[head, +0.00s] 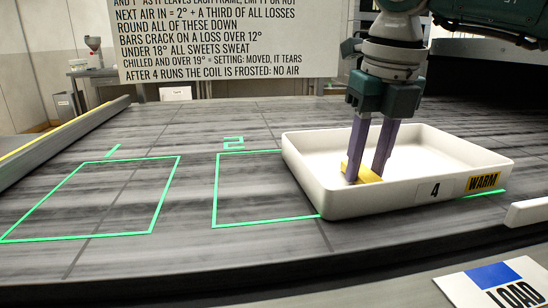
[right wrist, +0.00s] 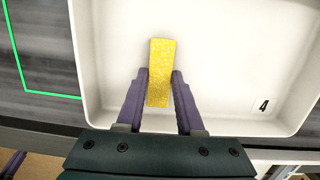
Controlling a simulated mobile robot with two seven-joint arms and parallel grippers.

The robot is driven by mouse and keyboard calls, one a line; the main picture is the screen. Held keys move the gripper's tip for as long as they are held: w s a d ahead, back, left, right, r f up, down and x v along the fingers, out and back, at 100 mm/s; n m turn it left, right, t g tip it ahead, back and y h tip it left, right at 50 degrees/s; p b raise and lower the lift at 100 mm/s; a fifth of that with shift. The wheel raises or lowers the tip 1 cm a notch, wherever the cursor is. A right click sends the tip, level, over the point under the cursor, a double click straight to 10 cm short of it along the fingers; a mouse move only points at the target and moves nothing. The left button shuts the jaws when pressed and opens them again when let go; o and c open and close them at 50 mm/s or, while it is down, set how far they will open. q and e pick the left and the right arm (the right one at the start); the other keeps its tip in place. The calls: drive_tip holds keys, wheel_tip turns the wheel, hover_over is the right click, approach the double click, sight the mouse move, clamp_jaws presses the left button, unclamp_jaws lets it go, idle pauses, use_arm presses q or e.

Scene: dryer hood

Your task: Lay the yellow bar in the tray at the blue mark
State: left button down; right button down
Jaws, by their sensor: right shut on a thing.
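The yellow bar (head: 361,173) is between the purple fingers of my right gripper (head: 366,180), which is shut on it. In the right wrist view the bar (right wrist: 160,73) is speckled and sticks out beyond the fingertips (right wrist: 160,78). Both are inside the white tray (head: 300,178), low over its floor; I cannot tell if the bar touches it. The tray carries a "4" and an orange "WARM" label on its front. A blue mark (head: 493,275) is on a white card lettered "LOAD" in front of the tray. My left gripper does not show in the head view.
Green outlined areas 1 (head: 95,200) and 2 (head: 250,190) lie empty to the left of the tray on the dark surface. A grey rail (head: 70,138) edges the left. A white sign (head: 220,40) stands behind. A white block (head: 527,212) is at the right edge.

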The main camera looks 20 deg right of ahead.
sight(372, 179)
drive_tip(key=c, duration=0.5)
unclamp_jaws()
drive_tip(key=shift+f, duration=0.1)
drive_tip(key=shift+c, duration=0.2)
wheel_tip(372, 179, up, 12)
drive_tip(key=s, duration=0.1)
drive_tip(key=shift+s+a+p, duration=0.15)
drive_tip(key=shift+s+p, duration=0.2)
